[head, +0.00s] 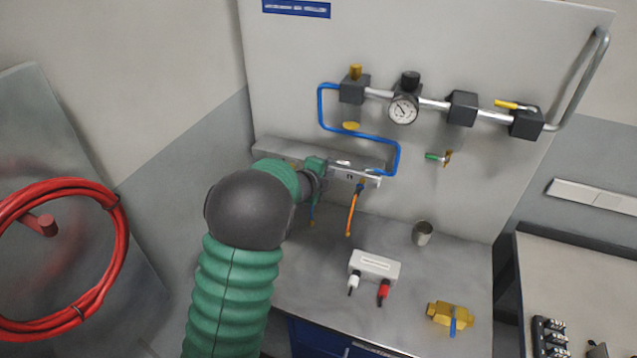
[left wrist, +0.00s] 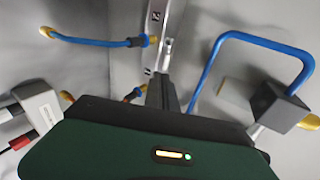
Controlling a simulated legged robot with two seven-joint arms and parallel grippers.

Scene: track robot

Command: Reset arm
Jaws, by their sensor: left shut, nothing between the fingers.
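My left arm, in a green ribbed sleeve, reaches up from the bottom of the head view towards the panel. Its gripper (head: 326,174) is in front of a pale metal rail (head: 366,177), partly hidden by my own wrist. In the left wrist view the dark fingers (left wrist: 167,95) are shut with nothing between them. They point along the rail (left wrist: 168,38); I cannot tell whether they touch it. An orange hose (head: 352,212) and a blue hose (left wrist: 92,41) hang at the rail. My right gripper is in neither view.
The panel carries a bent blue tube (head: 359,136), a gauge (head: 403,109) and valves. On the bench stand a metal cup (head: 422,233), a white box (head: 375,266) and a brass valve (head: 450,316). A red hose coil (head: 120,245) hangs at left.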

